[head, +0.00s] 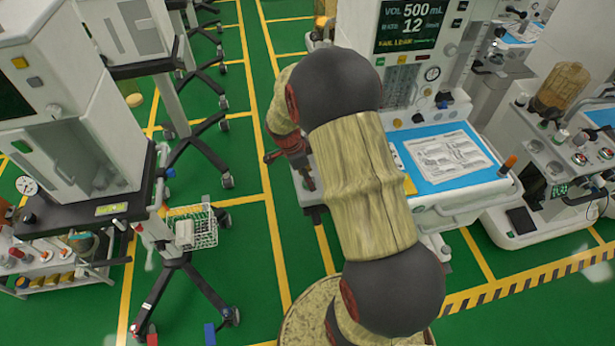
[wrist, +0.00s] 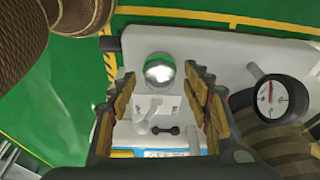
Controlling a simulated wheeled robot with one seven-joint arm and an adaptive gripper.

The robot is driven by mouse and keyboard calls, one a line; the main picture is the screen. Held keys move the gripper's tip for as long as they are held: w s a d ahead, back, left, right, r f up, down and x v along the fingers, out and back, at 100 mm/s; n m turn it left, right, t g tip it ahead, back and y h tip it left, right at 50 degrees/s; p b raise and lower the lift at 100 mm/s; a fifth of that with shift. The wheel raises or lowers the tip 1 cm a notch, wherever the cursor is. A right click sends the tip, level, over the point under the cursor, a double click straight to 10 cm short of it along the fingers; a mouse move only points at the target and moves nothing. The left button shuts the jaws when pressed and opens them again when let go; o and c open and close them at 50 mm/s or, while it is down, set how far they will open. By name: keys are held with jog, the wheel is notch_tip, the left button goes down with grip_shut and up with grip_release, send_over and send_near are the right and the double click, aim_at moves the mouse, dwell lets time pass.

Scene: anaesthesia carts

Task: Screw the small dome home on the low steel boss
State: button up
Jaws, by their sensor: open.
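A small round dome (wrist: 160,70), clear or silvery with a green band, shows in the wrist view on a pale surface. My gripper (wrist: 160,84) is open, with one finger to the left and one to the right of the dome in the picture. I cannot tell how far the fingertips are from it, and no contact shows. The low steel boss cannot be made out, nor whether the dome sits on it. In the head view my gripper (head: 307,182) points down left of my arm, beside the middle machine; no dome or boss can be picked out there.
A dial gauge (wrist: 278,98) stands right of my gripper in the wrist view. In the head view, the middle machine has a blue work surface (head: 418,150) with a paper. A cart with a wire basket (head: 204,234) stands left. Green floor is clear between them.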

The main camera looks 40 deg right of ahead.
jog(key=v, duration=1.2)
jog(key=shift+w, duration=0.1)
